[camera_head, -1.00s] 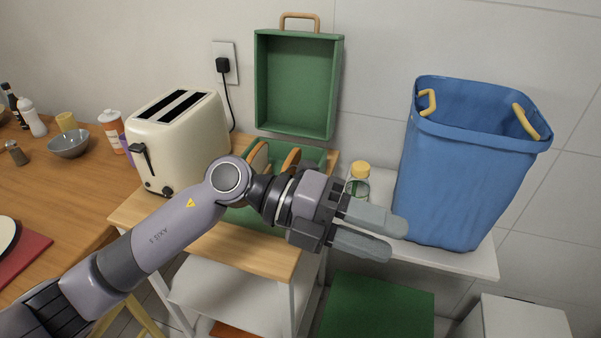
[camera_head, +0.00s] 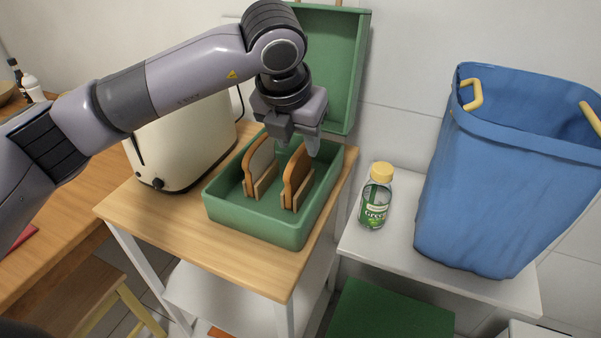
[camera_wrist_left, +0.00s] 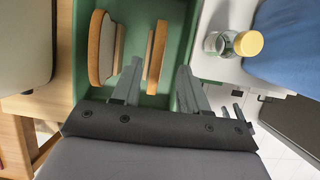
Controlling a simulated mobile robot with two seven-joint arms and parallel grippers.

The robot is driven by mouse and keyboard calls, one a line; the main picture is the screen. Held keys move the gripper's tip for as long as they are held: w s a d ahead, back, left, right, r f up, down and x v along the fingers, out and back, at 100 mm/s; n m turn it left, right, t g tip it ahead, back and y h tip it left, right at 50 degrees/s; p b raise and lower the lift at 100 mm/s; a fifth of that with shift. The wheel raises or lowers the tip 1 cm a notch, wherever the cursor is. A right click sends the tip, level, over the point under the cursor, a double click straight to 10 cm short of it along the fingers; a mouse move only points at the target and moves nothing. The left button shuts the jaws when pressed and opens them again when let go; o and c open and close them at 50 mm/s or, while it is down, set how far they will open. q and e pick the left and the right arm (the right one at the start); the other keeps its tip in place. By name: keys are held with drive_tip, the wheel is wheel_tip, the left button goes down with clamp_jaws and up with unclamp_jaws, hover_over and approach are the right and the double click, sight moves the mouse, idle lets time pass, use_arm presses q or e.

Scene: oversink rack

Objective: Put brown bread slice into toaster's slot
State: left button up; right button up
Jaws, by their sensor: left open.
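Two bread slices stand upright in a green box. The right slice (camera_head: 297,178) has a brown face; the left slice (camera_head: 259,166) looks paler with a brown crust. My left gripper (camera_head: 298,143) is open and points down over the back of the box, close to the right slice. In the left wrist view the right slice (camera_wrist_left: 157,52) lies between the spread fingers (camera_wrist_left: 159,66), and the left slice (camera_wrist_left: 103,48) is outside them; contact cannot be told. The cream toaster (camera_head: 190,150) stands left of the box. My arm hides its top and slots.
The green box (camera_head: 250,222) sits on a wooden-topped cart (camera_head: 165,222), its raised lid (camera_head: 345,75) behind. A yellow-capped bottle (camera_head: 376,200) and a blue bin (camera_head: 480,190) stand on a white shelf to the right. The cart's front is clear.

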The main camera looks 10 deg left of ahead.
sight(299, 152)
use_arm(q)
drive_tip(key=x, duration=0.5)
drive_tip(key=shift+a+f, duration=0.1)
drive_tip(key=shift+a, duration=0.15)
clamp_jaws()
